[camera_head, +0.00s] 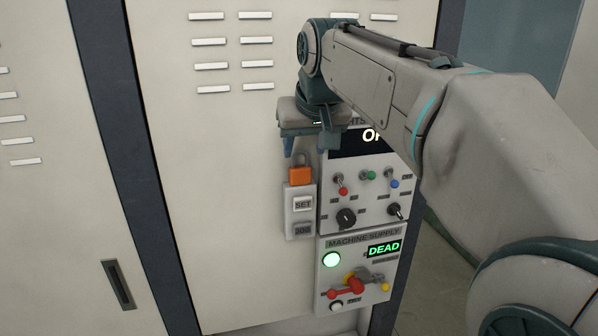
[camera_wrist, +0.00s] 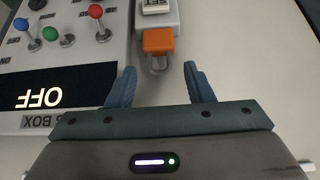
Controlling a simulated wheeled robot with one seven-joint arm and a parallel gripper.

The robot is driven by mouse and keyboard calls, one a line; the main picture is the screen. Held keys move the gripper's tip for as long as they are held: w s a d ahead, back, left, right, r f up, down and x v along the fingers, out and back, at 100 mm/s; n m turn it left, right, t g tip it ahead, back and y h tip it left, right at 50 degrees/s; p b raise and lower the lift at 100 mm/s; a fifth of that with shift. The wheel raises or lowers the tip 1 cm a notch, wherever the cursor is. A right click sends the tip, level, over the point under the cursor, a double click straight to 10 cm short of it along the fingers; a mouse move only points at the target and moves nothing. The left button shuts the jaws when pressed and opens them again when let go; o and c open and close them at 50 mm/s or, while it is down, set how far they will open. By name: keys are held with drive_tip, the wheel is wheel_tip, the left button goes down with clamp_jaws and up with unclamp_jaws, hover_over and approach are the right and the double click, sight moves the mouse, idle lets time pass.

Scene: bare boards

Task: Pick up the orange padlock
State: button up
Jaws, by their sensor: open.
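The orange padlock (camera_head: 300,176) sits at the top of a small grey box (camera_head: 301,220) on the cabinet front, left of the control panel. Its grey shackle points up in the head view. In the wrist view the padlock (camera_wrist: 159,42) appears upside down, with its shackle toward my gripper. My gripper (camera_wrist: 160,76) is open, with one blue finger on either side of the shackle's line and the orange body beyond the fingertips. In the head view my gripper (camera_head: 302,146) is just above the padlock, and its fingers are partly hidden by its body.
The control panel (camera_head: 366,213) beside the padlock has switches, knobs and a display. Below it is the machine supply panel (camera_head: 357,268), with a red handle (camera_head: 345,288) and a lit "DEAD" display. Bare cabinet door (camera_head: 225,170) lies to the left.

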sight(300, 168)
drive_tip(key=p+x, duration=0.1)
drive_tip(key=x, duration=0.6)
drive_tip(key=shift+w+f, duration=0.15)
drive_tip(key=shift+f, duration=0.2)
drive_tip(key=shift+c, duration=0.4)
drive_tip(key=c, duration=0.6)
